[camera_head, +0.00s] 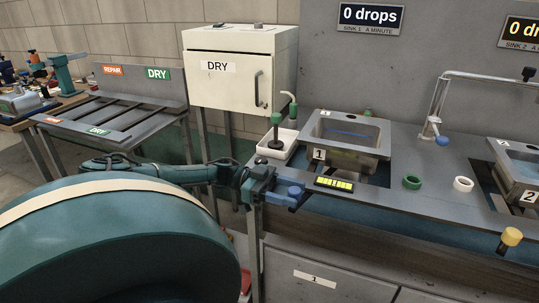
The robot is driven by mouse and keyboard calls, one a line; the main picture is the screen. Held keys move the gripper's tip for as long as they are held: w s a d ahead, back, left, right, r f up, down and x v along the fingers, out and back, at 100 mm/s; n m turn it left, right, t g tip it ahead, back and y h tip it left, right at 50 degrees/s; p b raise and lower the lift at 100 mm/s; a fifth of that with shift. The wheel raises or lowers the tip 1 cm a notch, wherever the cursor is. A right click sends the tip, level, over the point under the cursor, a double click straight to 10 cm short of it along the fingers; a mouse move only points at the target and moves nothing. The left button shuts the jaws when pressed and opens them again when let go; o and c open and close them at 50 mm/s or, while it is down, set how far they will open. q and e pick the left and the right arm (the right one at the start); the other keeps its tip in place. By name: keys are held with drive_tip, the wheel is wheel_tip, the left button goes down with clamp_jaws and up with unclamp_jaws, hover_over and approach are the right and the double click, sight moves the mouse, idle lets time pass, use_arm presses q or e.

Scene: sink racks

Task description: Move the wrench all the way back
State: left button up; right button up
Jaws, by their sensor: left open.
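I cannot make out a wrench for certain in the head view. My left gripper (285,198) reaches in from the left to the front edge of the sink counter (400,197), beside sink 1. It is open. A blue knob-like part (295,191) shows right at its fingertips; I cannot tell whether they touch. My right gripper is not in view.
Sink 1 (345,130) and sink 2 (520,170) are set in the counter. A green ring (412,182), a white ring (463,184) and a yellow knob (511,237) are to the right. A DRY cabinet (225,85) and sloped rack (110,118) stand left.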

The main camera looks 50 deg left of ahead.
use_arm(q)
drive_tip(key=b+v, duration=0.1)
drive_tip(key=v, duration=1.1)
drive_tip(key=shift+b, duration=0.4)
drive_tip(key=shift+c, duration=0.3)
